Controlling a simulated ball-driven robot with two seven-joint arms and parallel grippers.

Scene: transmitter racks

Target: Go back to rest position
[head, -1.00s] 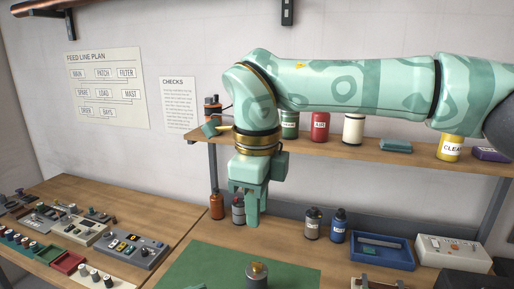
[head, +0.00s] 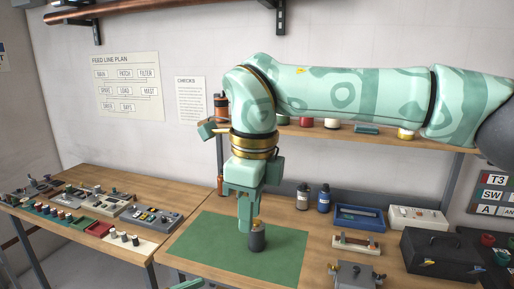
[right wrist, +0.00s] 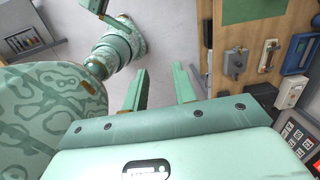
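My right gripper (head: 246,222) hangs pointing down from the right arm, which crosses the head view. In that view it overlaps the dark cylinder with a brass top (head: 257,238) on the green mat (head: 207,247); I cannot tell whether they touch. In the right wrist view the right gripper's two fingers (right wrist: 161,88) stand apart with nothing between them. A small mint piece (head: 187,284) at the bottom edge of the head view may be part of my left gripper; its fingers cannot be made out.
A left bench (head: 85,178) holds several panels and knobs. Behind the mat stand two bottles (head: 313,198) and a blue tray (head: 386,222). A black case (head: 440,254) is at the right. A shelf (head: 350,138) with several jars runs behind my right arm.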

